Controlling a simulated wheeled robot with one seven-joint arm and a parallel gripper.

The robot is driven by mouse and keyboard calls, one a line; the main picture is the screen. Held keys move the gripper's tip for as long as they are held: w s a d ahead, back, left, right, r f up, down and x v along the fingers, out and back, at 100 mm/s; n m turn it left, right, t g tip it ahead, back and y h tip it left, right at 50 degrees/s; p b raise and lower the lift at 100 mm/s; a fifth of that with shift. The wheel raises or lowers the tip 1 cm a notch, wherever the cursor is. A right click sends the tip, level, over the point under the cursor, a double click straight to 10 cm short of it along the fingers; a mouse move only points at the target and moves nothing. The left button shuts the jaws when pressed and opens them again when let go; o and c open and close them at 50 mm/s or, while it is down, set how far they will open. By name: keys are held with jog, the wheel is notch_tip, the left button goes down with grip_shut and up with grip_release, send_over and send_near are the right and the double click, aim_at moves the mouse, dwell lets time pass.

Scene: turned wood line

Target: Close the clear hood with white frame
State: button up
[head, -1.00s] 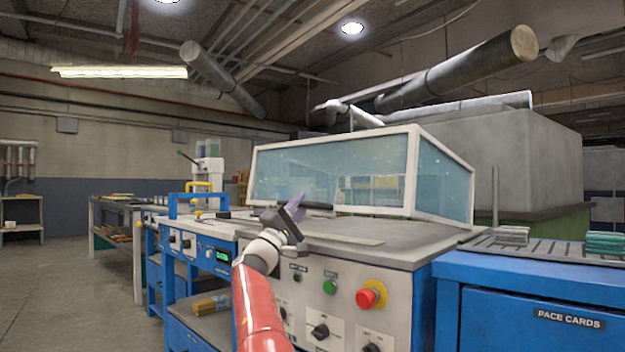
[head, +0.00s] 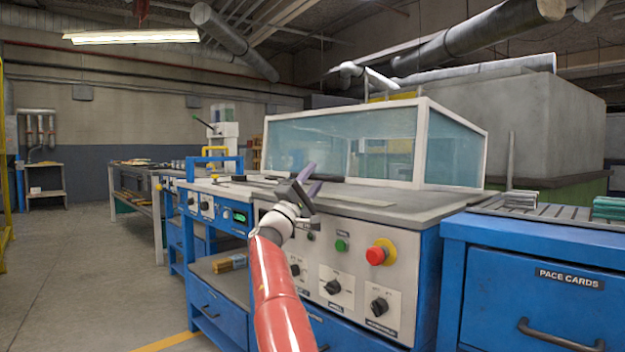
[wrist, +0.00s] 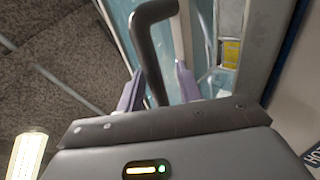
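The clear hood (head: 340,145) with its white frame (head: 421,140) sits on the grey-topped machine, in the middle of the head view. A dark handle (head: 333,180) shows at its lower front edge. My gripper (head: 311,180) is in front of this edge, near the handle. In the wrist view the black handle bar (wrist: 148,45) runs up between the two purple fingers of my open gripper (wrist: 158,75). The fingers stand apart with gaps beside the bar. I cannot tell how deep the bar lies between them. A pale frame strip (wrist: 232,40) shows to the right.
The machine's front panel (head: 330,265) carries a red stop button (head: 377,253), a green button (head: 341,245) and several black knobs. A blue cabinet with a drawer (head: 540,285) stands at the right, under a slatted rack (head: 530,210). The floor (head: 90,270) at left is open.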

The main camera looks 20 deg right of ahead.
jog(key=b+v, duration=0.3)
jog(key=v, duration=0.4)
jog(key=shift+a+f, duration=0.25)
jog(key=shift+a, duration=0.05)
jog(key=shift+s, duration=0.15)
jog(key=shift+c, duration=0.5)
